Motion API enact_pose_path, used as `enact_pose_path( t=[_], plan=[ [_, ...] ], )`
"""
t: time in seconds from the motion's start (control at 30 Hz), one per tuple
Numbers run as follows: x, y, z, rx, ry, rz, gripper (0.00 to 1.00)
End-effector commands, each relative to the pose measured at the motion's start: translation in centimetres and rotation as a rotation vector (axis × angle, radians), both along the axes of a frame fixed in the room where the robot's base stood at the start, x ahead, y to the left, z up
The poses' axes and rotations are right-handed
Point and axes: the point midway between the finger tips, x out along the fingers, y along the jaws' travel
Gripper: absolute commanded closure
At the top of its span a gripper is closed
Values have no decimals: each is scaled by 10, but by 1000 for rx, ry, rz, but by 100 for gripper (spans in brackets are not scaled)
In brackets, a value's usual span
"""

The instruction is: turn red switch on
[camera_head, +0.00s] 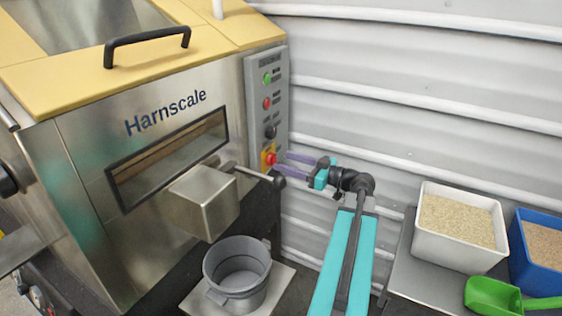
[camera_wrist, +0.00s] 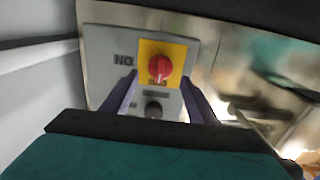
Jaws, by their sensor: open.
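The red switch (camera_wrist: 159,68) is a round red knob on a yellow square plate, low on the grey control panel (camera_head: 267,110) of the steel machine. In the head view the switch (camera_head: 271,158) sits at the panel's lower end. My gripper (camera_head: 282,163) is open, its two purple fingers pointing at the switch from the right. In the wrist view the fingers of my gripper (camera_wrist: 158,88) stand either side of the switch's lower area, with the knob between and slightly beyond the tips. I cannot tell whether they touch it.
A black knob (camera_head: 270,132), a red button (camera_head: 267,103) and a green button (camera_head: 267,78) sit above the switch. A lever with a black ball (camera_head: 278,181) juts out just below my gripper. A grey bucket (camera_head: 237,272) and a white bin (camera_head: 459,228) stand lower down.

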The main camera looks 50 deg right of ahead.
Motion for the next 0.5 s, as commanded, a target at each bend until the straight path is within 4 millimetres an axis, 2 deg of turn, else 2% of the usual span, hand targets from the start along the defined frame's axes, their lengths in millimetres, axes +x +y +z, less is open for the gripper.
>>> enact_pose_path(
  t=[0.2,0.5],
  plan=[
    [22,5,0,0,0,0,46],
    [31,7,0,0,0,-1,46]
  ],
)
